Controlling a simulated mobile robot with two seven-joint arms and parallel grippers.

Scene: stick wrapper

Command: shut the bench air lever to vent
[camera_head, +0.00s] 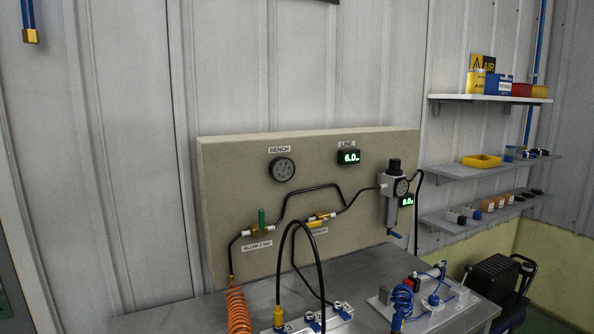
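A beige panel (228,165) stands upright at the back of the grey bench. A valve with a yellow lever (320,217) sits in the black air line at its lower middle. The lever appears to lie along the line. A label below it is partly hidden by a black hose and I cannot read it surely. To its left a green upright lever (262,218) stands on a brass fitting above a label reading "BLOW 2 bar". The round gauge (282,169) labelled BENCH has a needle too small to read. The LINE display (349,157) shows 6.0. Neither gripper is in view.
A filter regulator (396,190) with another 6.0 display is at the panel's right. An orange coiled hose (238,311), a looped black hose (320,262) and a blue coiled hose (402,300) rise from the bench (350,272). Shelves (480,171) hang at right.

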